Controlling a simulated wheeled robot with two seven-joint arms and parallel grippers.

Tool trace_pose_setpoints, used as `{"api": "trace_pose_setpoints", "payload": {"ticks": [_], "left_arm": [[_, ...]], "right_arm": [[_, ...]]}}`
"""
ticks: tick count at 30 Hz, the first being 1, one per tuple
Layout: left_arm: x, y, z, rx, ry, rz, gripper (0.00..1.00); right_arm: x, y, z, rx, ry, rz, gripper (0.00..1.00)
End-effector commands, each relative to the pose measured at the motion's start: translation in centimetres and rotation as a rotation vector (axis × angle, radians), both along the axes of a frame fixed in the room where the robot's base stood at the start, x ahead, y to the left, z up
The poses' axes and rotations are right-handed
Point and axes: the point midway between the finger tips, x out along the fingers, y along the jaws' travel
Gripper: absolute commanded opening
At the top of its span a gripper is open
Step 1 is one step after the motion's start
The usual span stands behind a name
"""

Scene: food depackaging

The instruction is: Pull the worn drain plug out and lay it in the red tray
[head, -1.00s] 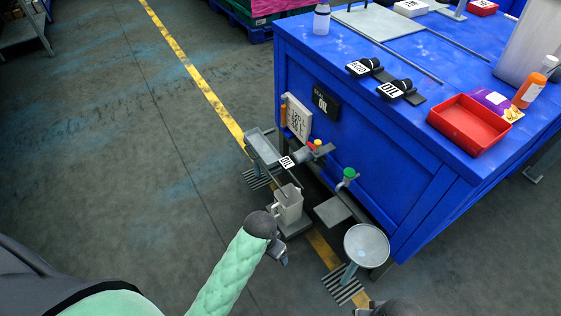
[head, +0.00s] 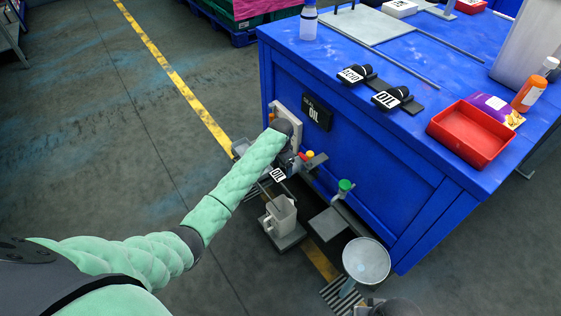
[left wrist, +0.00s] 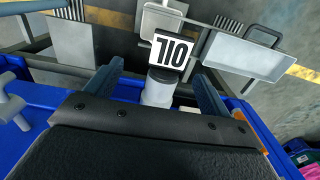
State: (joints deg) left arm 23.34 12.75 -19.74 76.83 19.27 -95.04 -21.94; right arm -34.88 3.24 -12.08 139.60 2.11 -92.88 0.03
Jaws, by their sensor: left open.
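The red tray (head: 470,136) is on the right of the blue bench top and looks empty. A fixture with a white OIL tag (head: 278,174) sits low at the bench's left side. My left gripper (head: 295,165) is at this fixture, largely hidden by its own arm in the head view. In the left wrist view its open fingers (left wrist: 162,88) stand either side of a pale cylinder (left wrist: 157,92) with a dark ring, just below the OIL tag (left wrist: 168,53). I take the cylinder for the drain plug; contact cannot be told. Part of my right arm's end (head: 395,308) shows at the bottom edge.
Two black plugs tagged ACID (head: 356,75) and OIL (head: 391,98) lie on the bench. A pale jug (head: 281,214) stands below the fixture. A green-topped valve (head: 345,186) and a round dish (head: 366,261) are to its right. An orange bottle (head: 529,93) is behind the tray.

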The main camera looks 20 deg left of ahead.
Motion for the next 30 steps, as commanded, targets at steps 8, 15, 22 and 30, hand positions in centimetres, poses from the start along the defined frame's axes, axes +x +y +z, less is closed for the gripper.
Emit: {"api": "trace_pose_setpoints", "payload": {"ticks": [8, 15, 22, 30], "left_arm": [[1.6, 0.8, -0.1, 0.005, 0.005, -0.004, 0.82], [1.6, 0.7, -3.2, 0.005, 0.006, -0.004, 0.82], [1.6, 0.8, -6.0, 0.006, 0.004, -0.004, 0.82], [1.6, 0.8, -7.2, 0.006, 0.003, -0.004, 0.82]], "right_arm": [[0.2, 0.4, 0.2, 0.01, 0.0, -0.007, 0.36], [0.0, -0.2, 0.7, -0.004, 0.014, -0.011, 0.36], [0.0, -1.0, 1.1, -0.019, 0.018, -0.015, 0.36], [-0.4, -1.1, 1.1, -0.024, 0.031, -0.013, 0.36]]}}
